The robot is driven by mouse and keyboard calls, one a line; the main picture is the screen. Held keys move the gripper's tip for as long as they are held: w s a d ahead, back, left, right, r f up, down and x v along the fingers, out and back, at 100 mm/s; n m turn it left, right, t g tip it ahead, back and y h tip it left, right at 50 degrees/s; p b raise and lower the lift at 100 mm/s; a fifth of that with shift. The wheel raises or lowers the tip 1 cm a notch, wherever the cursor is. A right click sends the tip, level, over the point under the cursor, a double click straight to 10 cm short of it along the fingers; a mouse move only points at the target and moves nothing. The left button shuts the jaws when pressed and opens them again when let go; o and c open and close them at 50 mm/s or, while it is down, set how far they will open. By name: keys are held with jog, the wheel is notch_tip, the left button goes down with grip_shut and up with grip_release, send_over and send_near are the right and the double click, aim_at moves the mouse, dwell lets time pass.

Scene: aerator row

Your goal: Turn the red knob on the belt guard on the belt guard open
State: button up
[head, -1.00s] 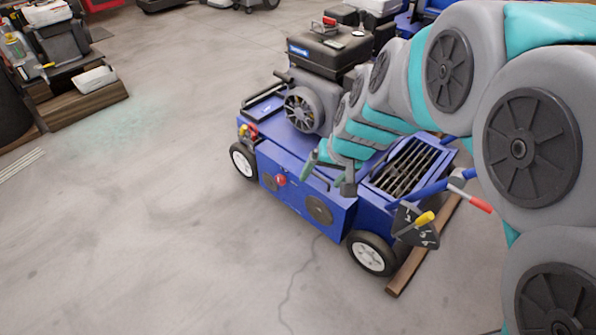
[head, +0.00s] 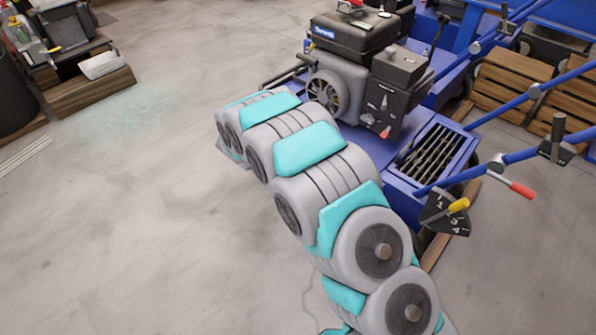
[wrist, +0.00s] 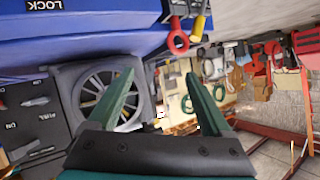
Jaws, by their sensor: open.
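The blue machine (head: 372,148) stands right of centre in the head view. My arm crosses in front of its near side and hides the belt guard and the red knob there. In the wrist view, a blue panel (wrist: 95,30) with an upside-down LOCK label runs along the top edge; the red knob is not seen there. My gripper (wrist: 160,76) is open, with nothing between its green fingers. It is hidden in the head view. The fingers are below the blue panel in the wrist picture, with the engine's round fan (wrist: 96,90) behind the left finger.
The black engine (head: 350,38) and a grate (head: 435,153) sit on the machine. A red-tipped lever (head: 521,189) and a yellow-tipped lever (head: 458,205) stand at right.

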jog(key=s+d+f+m+t+h+b, duration=0.1)
jog(key=s+d+f+m+h, duration=0.25)
jog(key=s+f+h, duration=0.9)
jog(key=w+d+f+y, duration=0.2)
jog(key=w+d+y, duration=0.1)
jog(key=w+d, duration=0.2)
jog(key=shift+w+f+n, duration=0.35)
jog(key=shift+w+n, duration=0.1)
jog(key=shift+w, duration=0.55)
grip_shut()
